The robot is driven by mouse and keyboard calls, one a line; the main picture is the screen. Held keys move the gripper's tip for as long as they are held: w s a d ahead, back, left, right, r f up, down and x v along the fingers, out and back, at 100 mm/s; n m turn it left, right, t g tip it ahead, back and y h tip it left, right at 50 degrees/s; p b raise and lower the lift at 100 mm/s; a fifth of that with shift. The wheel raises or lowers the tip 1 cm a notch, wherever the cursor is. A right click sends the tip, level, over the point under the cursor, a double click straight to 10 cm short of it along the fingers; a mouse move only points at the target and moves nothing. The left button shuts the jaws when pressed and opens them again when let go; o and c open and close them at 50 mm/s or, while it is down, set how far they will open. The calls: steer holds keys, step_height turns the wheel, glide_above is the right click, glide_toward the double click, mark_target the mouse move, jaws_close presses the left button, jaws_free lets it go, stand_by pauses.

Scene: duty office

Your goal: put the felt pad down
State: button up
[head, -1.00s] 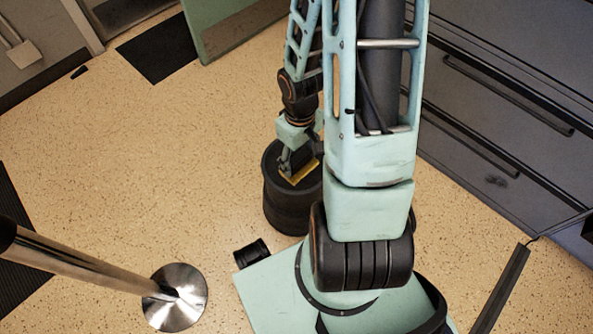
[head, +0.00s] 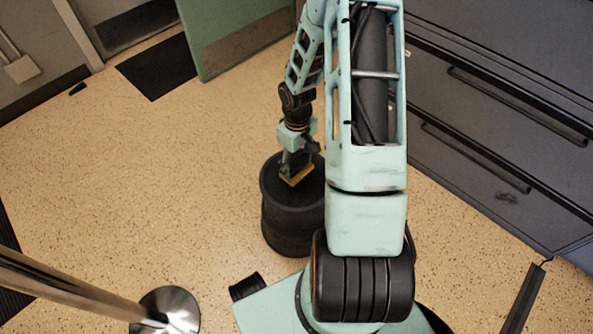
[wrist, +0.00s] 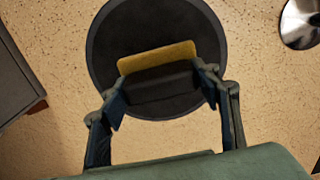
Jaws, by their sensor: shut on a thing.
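The felt pad (head: 297,178) is a mustard-yellow slab over the round top of a black drum-shaped stand (head: 276,216). My gripper (head: 292,166) is above the stand with its fingers pointing down, shut on the pad. In the wrist view, the yellow face of the pad (wrist: 157,57) shows between the fingers (wrist: 160,84), with a dark band below it that may be its shaded side or shadow. The stand's round top (wrist: 107,45) lies behind it. I cannot tell whether the pad touches the top.
A chrome post with a round base (head: 170,308) stands at lower left. Dark drawers (head: 470,130) line the right. A green panel (head: 235,35) and a dark mat (head: 160,66) are at the back. A small black cylinder (head: 247,286) lies near my base. The floor left of the stand is clear.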

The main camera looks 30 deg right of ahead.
mark_target(296, 157)
steer(key=shift+w+d+f, duration=0.15)
steer(key=shift+w+f, duration=0.2)
steer(key=shift+f, duration=0.15)
steer(key=shift+w+d+f+b, duration=0.15)
steer(key=shift+f+b, duration=0.25)
steer(key=shift+f, duration=0.5)
steer(key=shift+w+a+f+b, duration=0.15)
steer(key=shift+f+b, duration=0.2)
steer(key=shift+f, duration=0.5)
steer(key=shift+d+f, duration=0.1)
steer(key=shift+f, duration=0.15)
steer(key=o, duration=1.3)
steer(key=shift+r, duration=0.2)
step_height(296, 157, up, 12)
steer(key=p, duration=0.4)
